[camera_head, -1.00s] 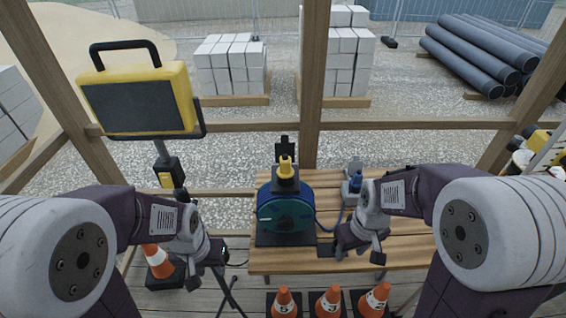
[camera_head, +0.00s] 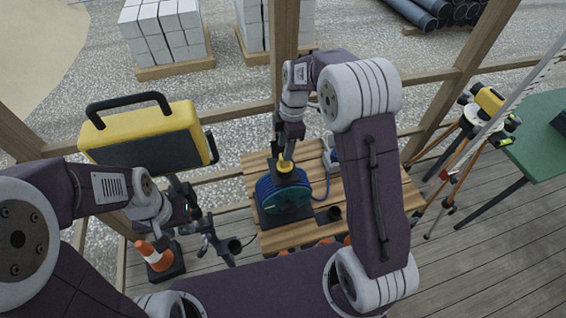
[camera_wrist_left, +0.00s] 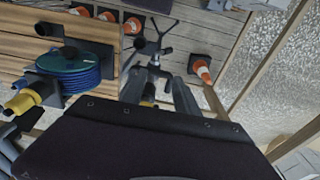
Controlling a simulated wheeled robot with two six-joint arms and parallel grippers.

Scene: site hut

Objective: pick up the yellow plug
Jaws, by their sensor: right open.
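My left gripper (camera_head: 188,203) hangs left of the bench, apart from the plug, beside the work light's stand.
A yellow work light (camera_head: 150,138) stands behind my left arm. A blue device (camera_head: 331,155) sits right of the reel, partly hidden by my right arm. A traffic cone (camera_head: 156,257) stands at lower left. A tripod (camera_head: 470,125) and green table (camera_head: 545,140) stand right.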

